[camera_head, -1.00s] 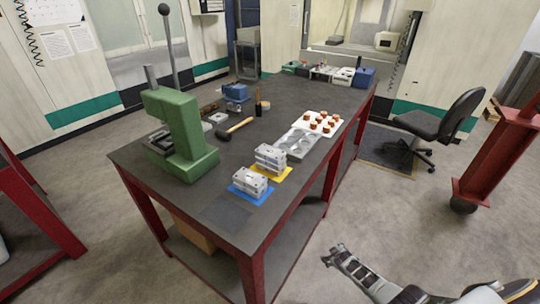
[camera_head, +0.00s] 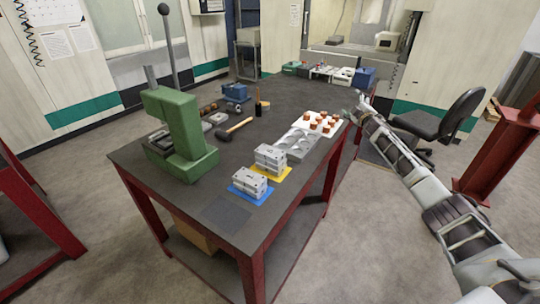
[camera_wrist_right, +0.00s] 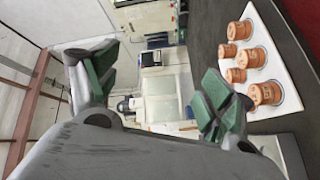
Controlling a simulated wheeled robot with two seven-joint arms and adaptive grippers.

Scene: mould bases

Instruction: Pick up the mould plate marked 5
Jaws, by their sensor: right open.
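Two grey stacks of mould plates stand on the workbench, one on a yellow mat (camera_head: 289,172) and one on a blue mat (camera_head: 238,189). The stack on yellow (camera_head: 270,158) is behind the stack on blue (camera_head: 249,182). I cannot read any number, so I cannot tell which plate is marked 5. My right gripper (camera_head: 356,104) is open and empty, near the bench's right edge beside the white tray. Its spread fingers with green pads show in the right wrist view (camera_wrist_right: 160,88). My left gripper is out of view.
A white tray (camera_head: 304,119) holds several copper-coloured cylinders (camera_wrist_right: 266,93). In front of it lies a grey plate with round recesses (camera_head: 297,143). A green press (camera_head: 180,135) and a mallet (camera_head: 235,129) are to the left.

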